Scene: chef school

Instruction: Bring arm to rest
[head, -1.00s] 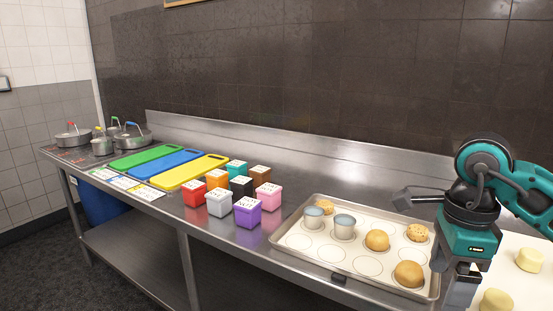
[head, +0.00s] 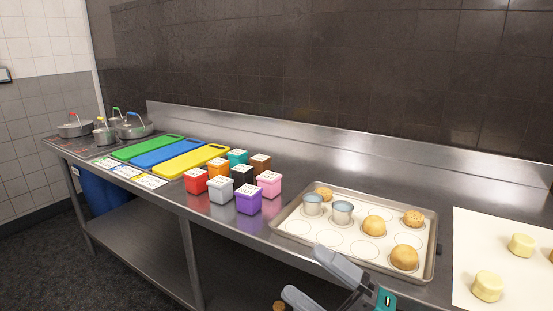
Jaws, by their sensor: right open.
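My right gripper (head: 315,275) shows at the bottom of the head view, low in front of the counter edge. Its two grey fingers are spread apart with nothing between them, and part of its teal body shows at the picture's lower edge. The gripper overlaps the near edge of the baking tray (head: 432,262) in the picture; I see no hold on the tray. My left gripper is not in view.
The tray holds rolls (head: 374,225) and two metal rings (head: 342,211). Dough pieces (head: 487,286) lie on white paper (head: 468,236) at right. Coloured boxes (head: 248,200), cutting boards (head: 191,162) and pots (head: 134,126) stand to the left. The counter's back strip is clear.

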